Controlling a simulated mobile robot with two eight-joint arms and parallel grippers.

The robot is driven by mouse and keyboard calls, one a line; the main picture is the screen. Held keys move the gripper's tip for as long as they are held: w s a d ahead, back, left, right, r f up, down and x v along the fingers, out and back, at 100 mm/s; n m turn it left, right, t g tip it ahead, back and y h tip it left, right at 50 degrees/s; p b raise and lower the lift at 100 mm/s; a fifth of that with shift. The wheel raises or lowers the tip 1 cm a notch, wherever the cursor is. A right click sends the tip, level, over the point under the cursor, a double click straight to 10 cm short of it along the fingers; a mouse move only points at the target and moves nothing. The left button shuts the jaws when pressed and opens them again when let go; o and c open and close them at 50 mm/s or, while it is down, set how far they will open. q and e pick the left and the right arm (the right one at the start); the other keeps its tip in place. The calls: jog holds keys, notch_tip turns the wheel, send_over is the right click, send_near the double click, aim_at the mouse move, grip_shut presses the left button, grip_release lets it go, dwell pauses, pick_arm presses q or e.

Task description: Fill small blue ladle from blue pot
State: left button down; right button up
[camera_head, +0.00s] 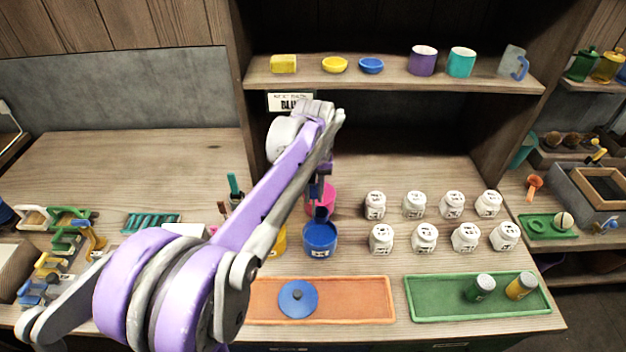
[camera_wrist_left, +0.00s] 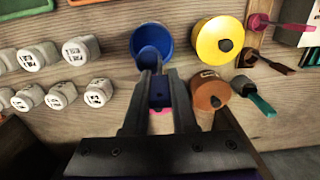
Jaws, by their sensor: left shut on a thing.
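The open blue pot (camera_head: 320,241) stands on the counter with blue contents inside. It also shows at the top of the left wrist view (camera_wrist_left: 138,40). My left gripper (camera_head: 319,186) is above and behind it, shut on the small blue ladle (camera_head: 321,213). In the left wrist view the ladle's round bowl (camera_wrist_left: 150,58) overlaps the pot's near rim, and its handle runs between the fingers (camera_wrist_left: 158,85). I cannot tell whether the bowl is inside the pot or above it. My right gripper is not in view.
A pink pot (camera_head: 325,196) is close behind the blue pot. A yellow pot (camera_wrist_left: 222,42) and an orange pot (camera_wrist_left: 210,90) stand beside it. Several white jars (camera_head: 424,238) are to the right. An orange tray (camera_head: 355,300) with a blue lid (camera_head: 298,298) is in front.

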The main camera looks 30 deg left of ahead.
aim_at(314, 219)
pick_arm(q)
jog(key=shift+s+d+f+b, duration=0.15)
jog(key=shift+f+b, duration=0.15)
jog(key=shift+f, duration=0.55)
jog(key=shift+f+b, duration=3)
jog(key=shift+f, duration=2.25)
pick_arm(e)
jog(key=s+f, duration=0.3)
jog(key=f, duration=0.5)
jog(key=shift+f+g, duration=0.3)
pick_arm(q)
jog(key=shift+r+p, duration=2.35)
jog(key=shift+r, duration=1.65)
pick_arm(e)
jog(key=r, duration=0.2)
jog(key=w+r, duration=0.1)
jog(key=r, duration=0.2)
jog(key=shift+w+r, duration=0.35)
pick_arm(q)
jog(key=shift+f, duration=0.1)
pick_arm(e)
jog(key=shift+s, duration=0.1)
